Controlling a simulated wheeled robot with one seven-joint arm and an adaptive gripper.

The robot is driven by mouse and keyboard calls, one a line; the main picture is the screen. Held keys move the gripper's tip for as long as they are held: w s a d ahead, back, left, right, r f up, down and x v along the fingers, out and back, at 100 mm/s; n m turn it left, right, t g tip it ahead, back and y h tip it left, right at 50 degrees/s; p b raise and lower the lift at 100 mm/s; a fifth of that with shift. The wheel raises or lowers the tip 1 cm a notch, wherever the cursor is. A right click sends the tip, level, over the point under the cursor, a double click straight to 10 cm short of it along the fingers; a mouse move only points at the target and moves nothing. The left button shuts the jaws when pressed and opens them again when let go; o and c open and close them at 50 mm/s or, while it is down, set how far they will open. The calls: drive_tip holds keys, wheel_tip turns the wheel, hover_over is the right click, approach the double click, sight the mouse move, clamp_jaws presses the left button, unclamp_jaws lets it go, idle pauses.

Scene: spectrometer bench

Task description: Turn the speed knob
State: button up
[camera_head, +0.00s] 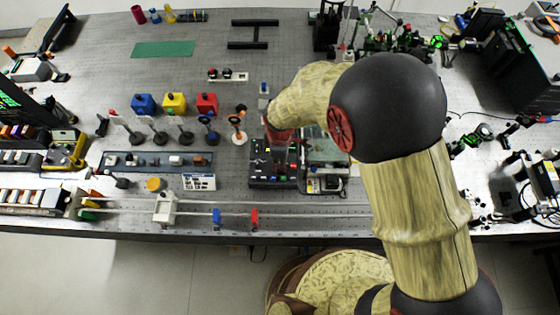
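A black control unit (262,181) with small coloured buttons or knobs stands near the front edge of the bench, around the middle of the picture. Which of these is the speed knob is too small to tell. My arm reaches in from the right and bends down over this unit. My gripper (272,160) is small and dark against the unit, pointing down at it. Its fingers blend into the dark panel, so I cannot tell whether they are open or shut, or whether they touch anything. Part of the panel is hidden by the gripper.
A balance-like device with a glass top (327,178) stands right beside the unit. Optics on posts (237,128) stand close on the left. Blue, yellow and red boxes (207,103) sit further left. A rail (315,212) runs along the front edge. The back middle is fairly clear.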

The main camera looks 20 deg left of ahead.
drive_tip(key=shift+c, duration=1.2)
clamp_jaws()
drive_tip(key=shift+m, duration=0.3)
drive_tip(key=m, duration=1)
drive_tip(key=shift+w+m+b, duration=0.1)
drive_tip(key=shift+m+b, duration=0.3)
drive_tip(key=shift+m, duration=2.2)
drive_tip(key=shift+o, duration=1.2)
unclamp_jaws()
